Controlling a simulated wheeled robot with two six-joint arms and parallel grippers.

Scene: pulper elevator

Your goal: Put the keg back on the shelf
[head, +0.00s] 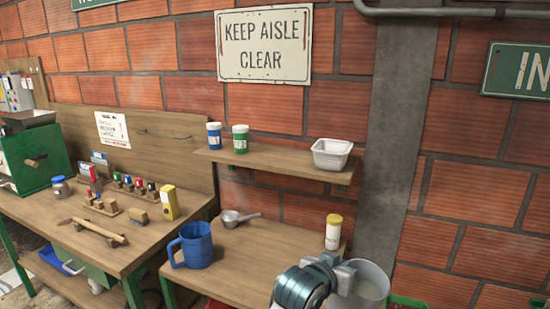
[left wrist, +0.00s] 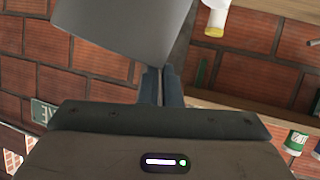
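A white keg with a yellow lid (head: 333,231) stands upright on the lower wooden table near its right end. It also shows in the left wrist view (left wrist: 215,20), where the picture is upside down. The wooden shelf (head: 282,163) on the brick wall is above that table. My left gripper (head: 346,274) is at the lower right, in front of the table and beside the keg, not touching it. My right gripper is not in view.
A blue bottle (head: 214,136) and a green bottle (head: 240,139) stand on the shelf's left, a white tub (head: 332,153) on its right. Shelf room lies between. A pan (head: 231,218) and blue jug (head: 196,245) are on the table.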

